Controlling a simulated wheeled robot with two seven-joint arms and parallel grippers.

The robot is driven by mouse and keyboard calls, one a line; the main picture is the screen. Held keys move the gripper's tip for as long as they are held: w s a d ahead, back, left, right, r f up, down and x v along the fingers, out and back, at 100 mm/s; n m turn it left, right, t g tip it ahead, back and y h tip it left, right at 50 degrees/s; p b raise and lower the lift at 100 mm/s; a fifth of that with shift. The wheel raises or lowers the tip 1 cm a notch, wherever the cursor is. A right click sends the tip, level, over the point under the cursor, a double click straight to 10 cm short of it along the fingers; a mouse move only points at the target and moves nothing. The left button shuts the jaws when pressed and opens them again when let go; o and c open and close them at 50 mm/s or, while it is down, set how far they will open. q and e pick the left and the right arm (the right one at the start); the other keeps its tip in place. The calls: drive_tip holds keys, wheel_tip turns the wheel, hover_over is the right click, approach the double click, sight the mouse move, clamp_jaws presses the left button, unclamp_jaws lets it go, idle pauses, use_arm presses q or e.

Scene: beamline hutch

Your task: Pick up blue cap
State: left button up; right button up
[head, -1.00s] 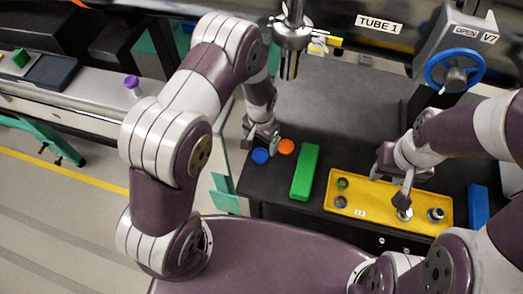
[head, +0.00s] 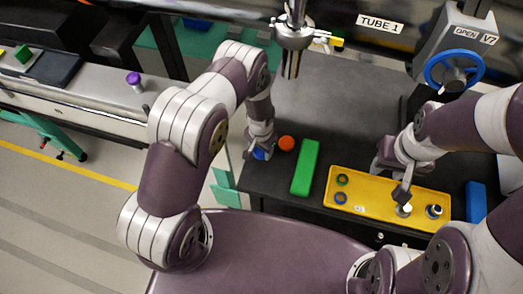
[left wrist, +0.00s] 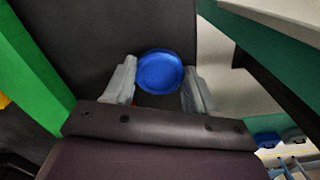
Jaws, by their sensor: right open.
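The blue cap (left wrist: 160,70) is a round disc on the dark tabletop near its left edge. In the left wrist view it lies between my two spread fingertips, with a narrow gap visible beside them. My left gripper (left wrist: 160,86) is open and points down at the cap. In the head view my left gripper (head: 262,150) covers most of the blue cap (head: 258,155). Whether the fingers touch it cannot be told. My right gripper (head: 403,200) is open above the yellow tray.
An orange cap (head: 286,143) lies just right of my left gripper. A green block (head: 305,168) stands further right, also at left in the wrist view. The yellow tray (head: 380,212) holds several small round parts. A blue block (head: 475,202) is beyond it. The table's middle is clear.

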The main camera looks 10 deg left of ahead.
sight(261, 151)
use_arm(q)
wheel_tip(261, 151, up, 10)
drive_tip(key=b, duration=0.1)
idle(0.4)
idle(0.5)
